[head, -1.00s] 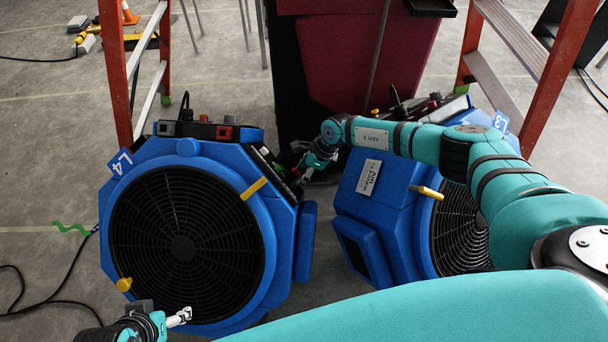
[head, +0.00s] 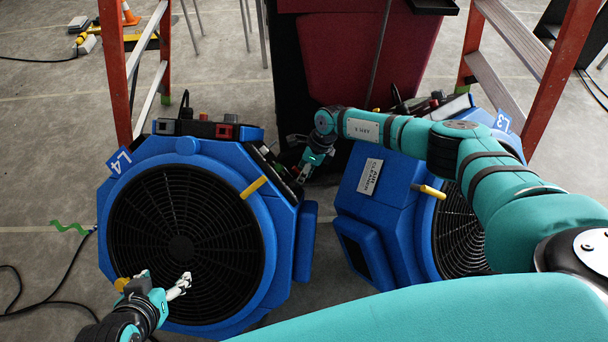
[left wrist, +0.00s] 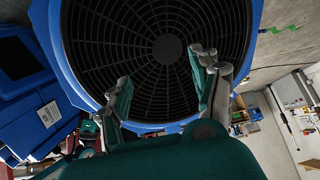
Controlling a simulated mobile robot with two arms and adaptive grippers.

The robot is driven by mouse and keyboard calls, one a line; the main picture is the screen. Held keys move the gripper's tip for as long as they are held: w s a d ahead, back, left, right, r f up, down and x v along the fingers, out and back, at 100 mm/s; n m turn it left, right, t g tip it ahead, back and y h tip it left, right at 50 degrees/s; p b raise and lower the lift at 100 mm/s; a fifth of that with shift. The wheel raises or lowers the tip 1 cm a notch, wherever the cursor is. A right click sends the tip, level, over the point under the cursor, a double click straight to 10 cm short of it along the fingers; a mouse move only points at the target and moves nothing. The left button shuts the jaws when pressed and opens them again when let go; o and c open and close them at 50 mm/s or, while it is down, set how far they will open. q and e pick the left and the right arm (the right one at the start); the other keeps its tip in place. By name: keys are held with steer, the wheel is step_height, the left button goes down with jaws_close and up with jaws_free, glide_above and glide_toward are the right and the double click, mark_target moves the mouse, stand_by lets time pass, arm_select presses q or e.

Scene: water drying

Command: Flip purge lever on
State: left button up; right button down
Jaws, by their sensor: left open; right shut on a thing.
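The blue air cleaner marked L4 (head: 285,225) stands at centre left, with a dark control panel along its upper right side. My right gripper (head: 303,174) is at this panel, pointing down, shut on a small part there. Its fingers and the shadow hide that part, so I cannot tell whether it is the purge lever. My left gripper (head: 180,286) is open and empty in front of the lower part of the round black grille (head: 180,215). In the left wrist view, the left fingers (left wrist: 165,75) are spread apart before the grille.
A second blue air cleaner (head: 372,215) stands on the right, behind my right arm. Yellow handles (head: 254,187) stick out near the grille rims. Orange ladders (head: 115,75) stand on both sides, and a dark red bin (head: 350,50) at the back. A cable (head: 45,310) lies at lower left.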

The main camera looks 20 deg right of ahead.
arm_select(q)
steer(key=shift+w+d+r+t, duration=0.25)
steer(key=shift+w+r+t, duration=0.15)
steer(key=shift+w, duration=0.25)
steer(key=shift+w+d+r+t, duration=0.2)
steer(key=shift+w+r+t, duration=0.2)
steer(key=shift+w, duration=0.2)
arm_select(e)
steer(key=shift+w+d+r+m, duration=0.15)
steer(key=shift+w+d+m, duration=0.2)
steer(key=shift+w, duration=0.1)
steer(key=c, duration=1.5)
jaws_free()
steer(key=shift+o, duration=0.8)
arm_select(q)
steer(key=shift+w, duration=0.1)
arm_select(e)
steer(key=shift+s+a, duration=0.1)
steer(key=v, duration=1.1)
steer(key=shift+r, duration=0.4)
steer(key=shift+c, duration=0.2)
